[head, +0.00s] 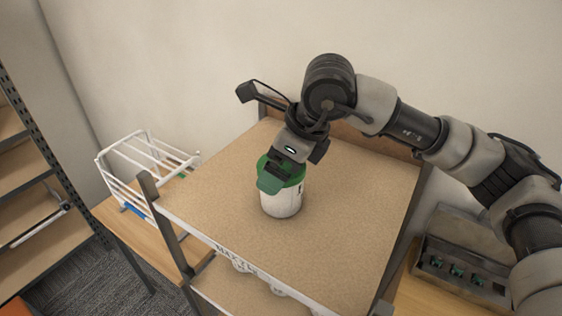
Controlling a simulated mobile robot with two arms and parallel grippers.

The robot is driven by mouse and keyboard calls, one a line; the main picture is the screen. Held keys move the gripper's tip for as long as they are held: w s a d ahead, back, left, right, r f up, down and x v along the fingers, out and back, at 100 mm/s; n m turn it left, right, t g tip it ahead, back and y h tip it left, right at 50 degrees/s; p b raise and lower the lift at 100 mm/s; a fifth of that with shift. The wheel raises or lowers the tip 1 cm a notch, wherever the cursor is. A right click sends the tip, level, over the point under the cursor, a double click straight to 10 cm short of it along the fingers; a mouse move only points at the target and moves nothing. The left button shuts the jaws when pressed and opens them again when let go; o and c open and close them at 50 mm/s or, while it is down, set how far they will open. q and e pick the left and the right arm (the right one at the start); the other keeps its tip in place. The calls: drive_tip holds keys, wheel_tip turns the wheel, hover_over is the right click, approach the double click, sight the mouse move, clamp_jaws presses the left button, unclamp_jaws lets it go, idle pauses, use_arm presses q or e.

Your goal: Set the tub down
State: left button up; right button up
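The tub (282,203) is white with a green lid and stands upright at the middle of the brown shelf board (345,215). Its base is on the board or very close above it; I cannot tell which. My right gripper (279,178) comes down from above and is closed about the green lid, covering part of the tub's top. A green piece sticks out at the front of the lid. My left gripper is not in view.
Dark uprights (165,225) and a pale front rail (235,250) edge the shelf. A white wire rack (140,170) stands on a wooden table at left. A grey box with green parts (460,265) is at right. The board around the tub is clear.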

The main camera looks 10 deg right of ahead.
drive_tip(key=b+v, duration=0.2)
drive_tip(key=v, duration=0.9)
drive_tip(key=shift+d+r, duration=0.2)
drive_tip(key=shift+r, duration=0.15)
drive_tip(key=shift+s+f, duration=0.1)
